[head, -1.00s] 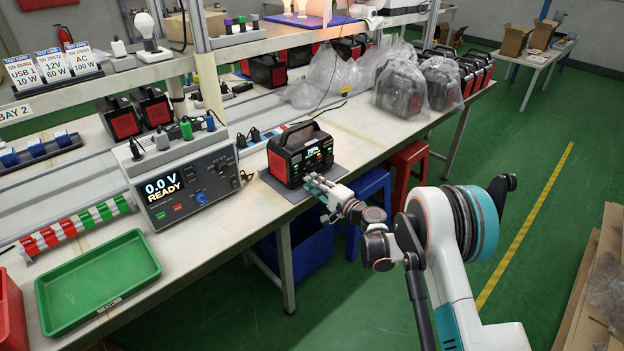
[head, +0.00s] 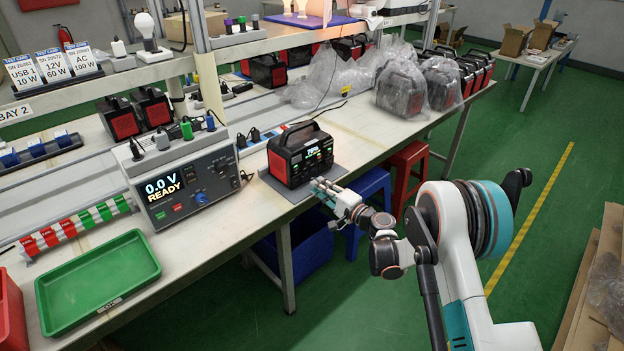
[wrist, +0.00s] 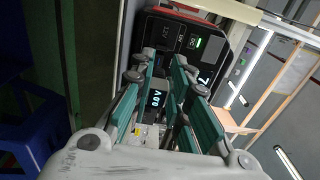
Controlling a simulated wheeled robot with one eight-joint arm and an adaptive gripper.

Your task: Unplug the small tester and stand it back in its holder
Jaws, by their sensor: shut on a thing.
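The small tester (wrist: 157,98) is between the green-sided fingers of my gripper (wrist: 165,85) in the wrist view; its lit display seems to read 0.0 V. My gripper (head: 320,187) is shut on it just in front of the black and red power station (head: 301,156), at its lower right front. The tester is hardly distinguishable from the fingers in the head view. The power station's front panel also shows in the wrist view (wrist: 185,38), beyond the fingers. I cannot tell whether the tester's plug still touches the socket. No empty holder can be clearly made out.
A grey bench meter (head: 190,185) reading 0.0 V READY stands left of the power station, with several plugs on top. A green tray (head: 97,280) lies at the table's front left. Blue (head: 370,190) and red (head: 409,160) stools stand beneath the front edge.

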